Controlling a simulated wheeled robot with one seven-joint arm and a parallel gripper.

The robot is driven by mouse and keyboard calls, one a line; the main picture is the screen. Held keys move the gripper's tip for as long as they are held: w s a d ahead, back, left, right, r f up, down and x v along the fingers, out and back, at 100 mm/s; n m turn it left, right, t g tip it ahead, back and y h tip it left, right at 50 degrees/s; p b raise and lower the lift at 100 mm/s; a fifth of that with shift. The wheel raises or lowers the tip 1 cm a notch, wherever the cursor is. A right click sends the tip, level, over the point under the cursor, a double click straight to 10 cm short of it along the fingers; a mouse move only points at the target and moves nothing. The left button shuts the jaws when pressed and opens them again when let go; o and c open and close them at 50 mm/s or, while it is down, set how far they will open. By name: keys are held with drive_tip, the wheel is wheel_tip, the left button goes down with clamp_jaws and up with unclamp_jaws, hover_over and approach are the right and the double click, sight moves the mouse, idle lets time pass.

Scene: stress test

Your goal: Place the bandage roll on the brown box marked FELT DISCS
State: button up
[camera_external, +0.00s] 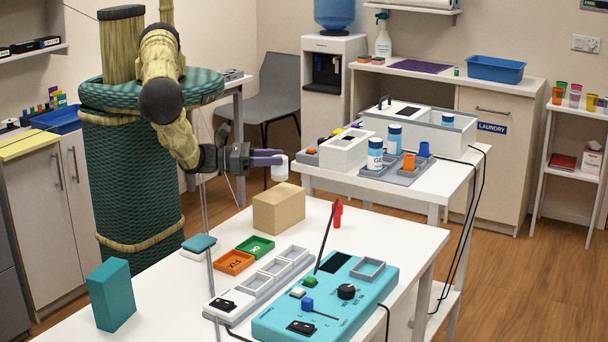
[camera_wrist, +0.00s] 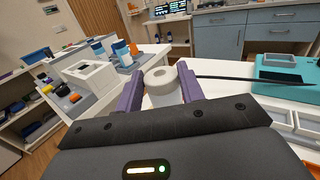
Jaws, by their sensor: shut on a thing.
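The white bandage roll (camera_external: 279,168) is held between the purple fingers of my gripper (camera_external: 270,159). In the wrist view the roll (camera_wrist: 161,84) sits between both fingertips (camera_wrist: 160,92), with its round end and centre hole showing. The plain brown box (camera_external: 279,211) stands on the white table in the external view. The roll appears just above the box's far edge, and a small gap seems to show; the exact depth is hard to tell. No FELT DISCS marking is readable on the faces in view. I cannot make out the box in the wrist view.
On the same table (camera_external: 170,315) are a teal device (camera_external: 325,300), grey trays (camera_external: 262,282), orange (camera_external: 234,262) and green (camera_external: 256,246) trays, a teal block (camera_external: 111,294) and a red item (camera_external: 337,213). A second table with bottles (camera_external: 375,153) stands behind at the right.

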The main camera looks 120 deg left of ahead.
drive_tip(key=shift+f+p, duration=0.55)
drive_tip(key=shift+f, duration=1.35)
drive_tip(key=shift+f, duration=0.15)
drive_tip(key=o, duration=0.9)
drive_tip(key=shift+o, duration=0.2)
